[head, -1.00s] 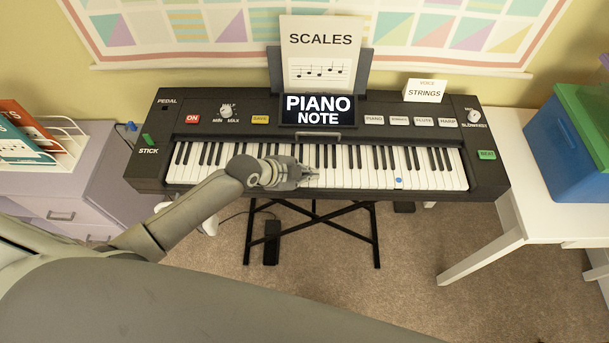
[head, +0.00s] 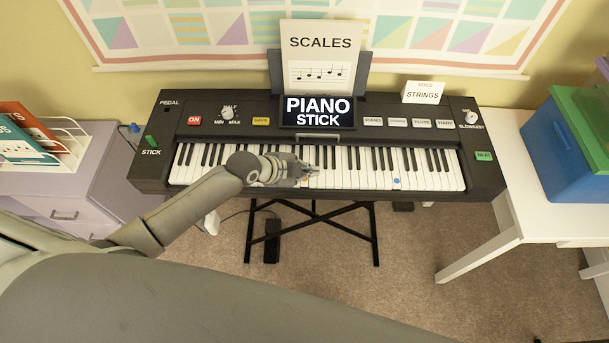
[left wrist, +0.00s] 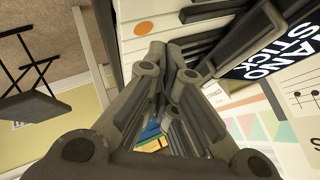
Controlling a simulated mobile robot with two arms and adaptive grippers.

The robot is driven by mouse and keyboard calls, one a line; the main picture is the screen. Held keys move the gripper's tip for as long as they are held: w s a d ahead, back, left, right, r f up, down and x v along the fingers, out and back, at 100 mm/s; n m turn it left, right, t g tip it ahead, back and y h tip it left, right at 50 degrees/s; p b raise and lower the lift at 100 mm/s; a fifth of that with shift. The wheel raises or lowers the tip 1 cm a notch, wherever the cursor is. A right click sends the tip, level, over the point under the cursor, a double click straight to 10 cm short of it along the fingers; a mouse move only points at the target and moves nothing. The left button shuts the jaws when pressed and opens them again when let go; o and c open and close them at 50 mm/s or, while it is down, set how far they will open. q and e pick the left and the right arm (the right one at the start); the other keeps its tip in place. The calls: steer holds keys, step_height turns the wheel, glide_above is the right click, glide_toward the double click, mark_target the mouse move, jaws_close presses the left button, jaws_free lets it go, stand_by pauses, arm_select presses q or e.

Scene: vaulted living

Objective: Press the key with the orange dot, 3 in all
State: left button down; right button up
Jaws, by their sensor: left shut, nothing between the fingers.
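The keyboard (head: 440,181) is black with white and black keys. In the left wrist view an orange dot (left wrist: 145,28) marks a white key, just beyond my fingertips. The display (head: 318,112) reads PIANO STICK. My right gripper is not in view.
A blue dot (head: 397,180) marks another white key further right. A SCALES sheet (head: 320,55) stands behind the display, and a STRINGS card (head: 423,92) stands at the back right. A white table (head: 510,150) with a blue bin (head: 568,150) is at the right, a drawer unit (head: 85,185) at the left.

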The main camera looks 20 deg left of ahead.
mark_target(307, 180)
arm_select(q)
step_height(307, 180, up, 5)
steer(key=p, duration=0.4)
steer(key=shift+f, duration=0.1)
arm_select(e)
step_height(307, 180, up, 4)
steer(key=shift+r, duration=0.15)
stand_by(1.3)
